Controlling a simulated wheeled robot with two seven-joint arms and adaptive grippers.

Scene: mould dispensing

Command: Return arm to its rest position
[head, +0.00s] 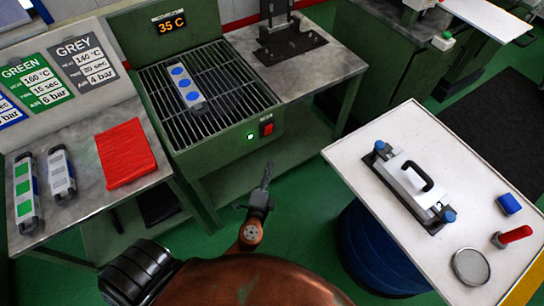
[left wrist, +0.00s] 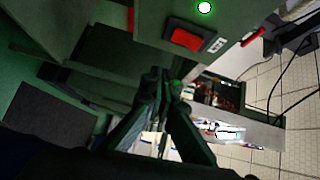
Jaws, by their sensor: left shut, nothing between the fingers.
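My left gripper (head: 267,170) is shut and empty. In the head view it hangs over the green floor, in front of the green heater and to the left of the white table. Its fingers point away from me. In the left wrist view the dark fingers (left wrist: 166,78) come together below the heater's red switch (left wrist: 187,37) and touch nothing that I can see. My right gripper is not in view.
The heater (head: 215,95) reads 35 C and bears a mould with blue spots (head: 186,86). A left bench holds two moulds and a red cloth (head: 125,152). The white table (head: 372,122) holds a handled mould press (head: 410,182). Open floor lies between.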

